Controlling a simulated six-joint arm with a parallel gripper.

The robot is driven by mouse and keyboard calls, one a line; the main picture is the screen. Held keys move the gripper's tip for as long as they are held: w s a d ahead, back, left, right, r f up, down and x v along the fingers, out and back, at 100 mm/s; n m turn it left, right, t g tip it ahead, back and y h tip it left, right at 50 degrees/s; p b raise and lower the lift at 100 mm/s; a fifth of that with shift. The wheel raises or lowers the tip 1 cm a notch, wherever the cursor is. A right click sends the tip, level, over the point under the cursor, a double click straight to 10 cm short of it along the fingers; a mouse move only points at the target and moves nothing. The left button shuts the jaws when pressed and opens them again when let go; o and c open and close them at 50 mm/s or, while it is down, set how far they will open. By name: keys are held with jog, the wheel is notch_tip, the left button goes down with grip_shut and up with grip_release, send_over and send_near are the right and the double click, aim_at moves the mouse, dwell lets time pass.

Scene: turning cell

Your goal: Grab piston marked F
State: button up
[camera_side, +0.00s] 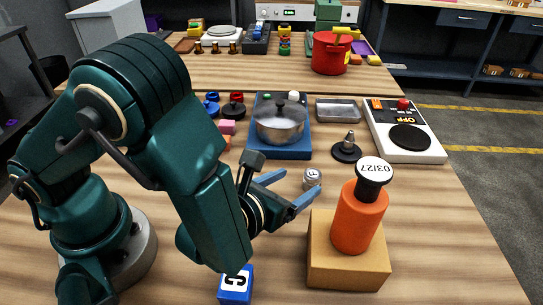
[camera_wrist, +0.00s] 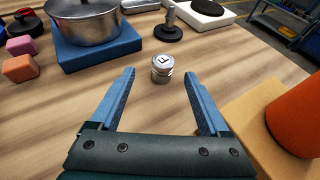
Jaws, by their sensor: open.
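The piston (camera_side: 312,179) is a small silver cylinder standing upright on the wooden table. In the wrist view the piston (camera_wrist: 162,68) has a dark letter on its pale top that looks like an F, seen turned. My gripper (camera_side: 281,190) is open, its two blue fingers apart and empty. In the wrist view the gripper (camera_wrist: 163,82) has the piston ahead of it, roughly centred between the fingertips and near their line. I cannot tell whether the fingers reach around it; no touch is visible.
An orange bottle (camera_side: 359,218) with a black cap stands on a tan block (camera_side: 320,262), close right of my gripper. A blue block marked C (camera_side: 236,284) lies in front. Behind are a pot (camera_side: 281,125) on a blue base, a dark-based stand (camera_side: 347,149) and a white OFF unit (camera_side: 421,152).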

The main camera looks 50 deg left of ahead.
aim_at(308, 179)
jog(key=shift+d+f, duration=0.2)
jog(key=x, duration=0.7)
grip_shut()
jog(key=shift+r, duration=0.1)
